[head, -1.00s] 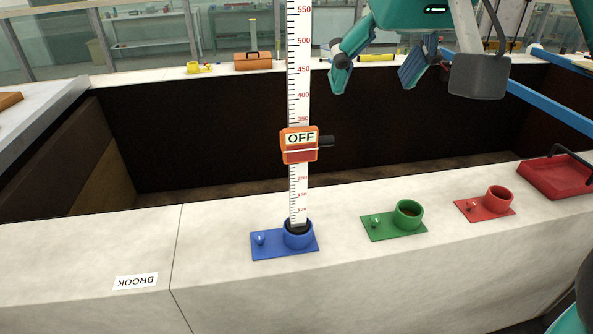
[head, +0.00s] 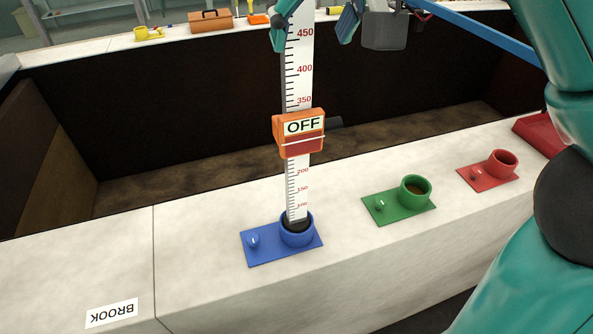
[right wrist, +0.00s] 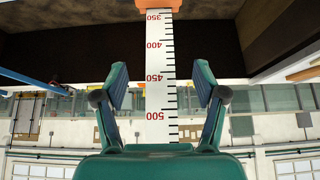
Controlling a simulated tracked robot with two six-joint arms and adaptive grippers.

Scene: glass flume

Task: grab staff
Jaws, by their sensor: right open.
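The staff (head: 298,85) is a white graduated rule with red numbers. It stands upright in the round holder of a blue base plate (head: 265,248). An orange block (head: 299,134) marked OFF, with a dark knob at its side, sits on the staff. My right gripper (head: 316,22) is open at the top edge of the head view, with a finger to either side of the staff. In the right wrist view the staff lies between the open fingers (right wrist: 161,82), with clear gaps on both sides, near the 450 mark. My left gripper is out of view.
On the pale ledge stand a green holder (head: 400,203) and a red holder (head: 489,172), with a red tray (head: 537,133) at the right. Behind is the deep dark flume channel (head: 180,130). A blue rail crosses the upper right.

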